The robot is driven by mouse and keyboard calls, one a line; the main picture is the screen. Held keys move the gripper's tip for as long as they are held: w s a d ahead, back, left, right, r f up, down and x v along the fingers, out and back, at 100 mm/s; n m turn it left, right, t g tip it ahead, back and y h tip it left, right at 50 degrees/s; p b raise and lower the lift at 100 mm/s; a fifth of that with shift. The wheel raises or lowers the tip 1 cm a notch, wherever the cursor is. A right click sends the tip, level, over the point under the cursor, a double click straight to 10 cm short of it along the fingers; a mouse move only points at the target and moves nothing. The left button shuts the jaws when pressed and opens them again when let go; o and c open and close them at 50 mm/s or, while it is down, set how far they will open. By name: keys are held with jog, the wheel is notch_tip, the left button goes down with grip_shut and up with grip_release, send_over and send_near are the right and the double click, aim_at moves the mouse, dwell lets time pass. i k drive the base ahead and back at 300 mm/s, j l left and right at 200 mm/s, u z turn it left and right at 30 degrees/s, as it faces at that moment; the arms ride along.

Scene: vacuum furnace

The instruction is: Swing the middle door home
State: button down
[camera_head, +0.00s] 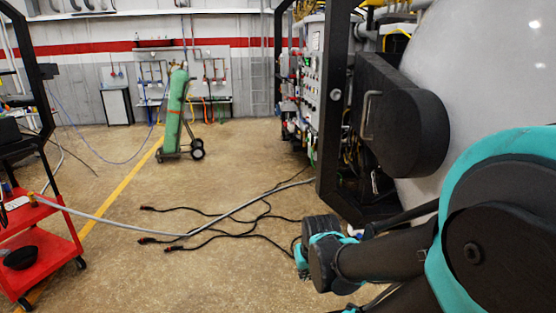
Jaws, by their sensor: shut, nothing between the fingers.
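A large pale, smooth curved furnace body (480,70) fills the upper right. Against it stands a dark thick part with a rounded end (415,130). A grey bar handle (368,116) is on its left face. I cannot tell whether this is the middle door or part of its mount, and no door edge or gap shows clearly. My dark and teal arm reaches in from the right, low in front of the furnace. It bends at a joint near the bottom centre. I cannot make out my gripper's fingers.
A black upright frame (335,100) and a panel of controls (309,75) stand left of the furnace. Hoses and black cables (215,226) lie on the floor. A red cart (40,245) is at left, a green cylinder on a trolley (175,110) behind.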

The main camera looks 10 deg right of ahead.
aim_at(469, 71)
jog(key=i+j+z, duration=0.1)
jog(key=i+z, duration=0.25)
jog(key=i+j+z, duration=0.15)
jog(key=z, duration=0.2)
jog(key=i+j+z, duration=0.35)
jog(key=l+z, duration=0.1)
jog(key=z, duration=0.2)
jog(key=k+j+z, duration=0.1)
jog(key=z, duration=0.35)
jog(key=k+z, duration=0.25)
jog(key=z, duration=0.15)
jog(key=k+z, duration=0.15)
jog(key=z, duration=0.3)
